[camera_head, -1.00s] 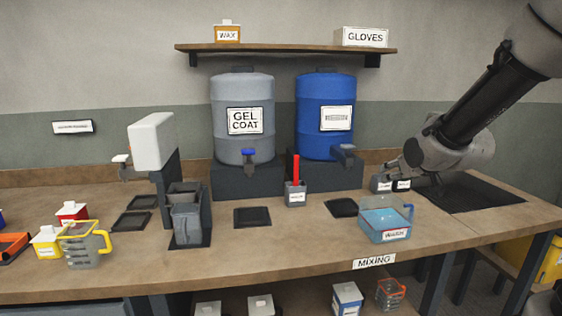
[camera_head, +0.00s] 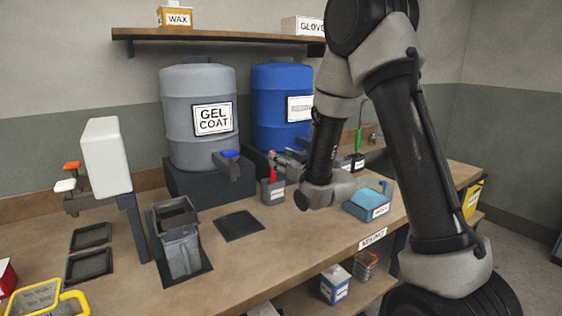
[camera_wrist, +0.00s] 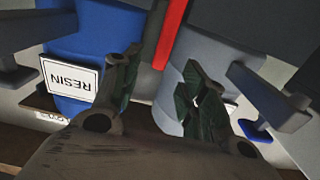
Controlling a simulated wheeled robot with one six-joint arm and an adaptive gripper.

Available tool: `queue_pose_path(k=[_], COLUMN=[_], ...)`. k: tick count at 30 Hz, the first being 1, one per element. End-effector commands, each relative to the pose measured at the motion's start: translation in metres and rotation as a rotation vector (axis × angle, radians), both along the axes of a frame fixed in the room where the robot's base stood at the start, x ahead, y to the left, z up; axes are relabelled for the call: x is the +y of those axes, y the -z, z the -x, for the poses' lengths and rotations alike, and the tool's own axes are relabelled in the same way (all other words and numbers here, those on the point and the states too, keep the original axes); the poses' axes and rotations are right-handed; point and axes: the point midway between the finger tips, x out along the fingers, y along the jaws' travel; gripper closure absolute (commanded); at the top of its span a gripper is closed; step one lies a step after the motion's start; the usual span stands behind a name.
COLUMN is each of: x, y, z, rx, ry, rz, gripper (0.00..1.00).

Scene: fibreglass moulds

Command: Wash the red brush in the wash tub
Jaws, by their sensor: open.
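The red brush (camera_head: 272,174) stands upright in a small grey holder (camera_head: 274,192) on the bench, in front of the blue drum. My gripper (camera_head: 279,158) is open at the brush's upper end, coming in from the right. In the wrist view, which is upside down, the red handle (camera_wrist: 172,32) shows just beyond and between the open fingers (camera_wrist: 166,75); I cannot tell whether they touch it. The brush's lower end is hidden in the holder. The wash tub (camera_head: 366,207), blue with a white label, sits to the right on the bench, partly behind my arm.
The grey gel coat drum (camera_head: 198,120) and blue resin drum (camera_head: 275,100) stand behind, their taps jutting forward close to my gripper. A green-handled tool (camera_head: 359,139) stands farther right. A grey jug (camera_head: 181,250) is at the left. A dark pad (camera_head: 239,226) lies empty between.

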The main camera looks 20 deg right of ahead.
Motion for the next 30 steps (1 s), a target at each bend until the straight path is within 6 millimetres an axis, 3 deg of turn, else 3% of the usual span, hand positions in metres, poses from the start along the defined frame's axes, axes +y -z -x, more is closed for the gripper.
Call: queue_pose_path(k=[10,22,29,30], x=[0.016,0.019,0.019,0.019], y=[0.000,0.000,0.000,0.000], z=[-0.050,-0.059,-0.059,-0.059], rx=[0.001,0.001,0.001,0.001], ry=[0.001,0.001,0.001,0.001], rz=[0.000,0.000,0.000,0.000], gripper=[0.57,0.57,0.99,1.00])
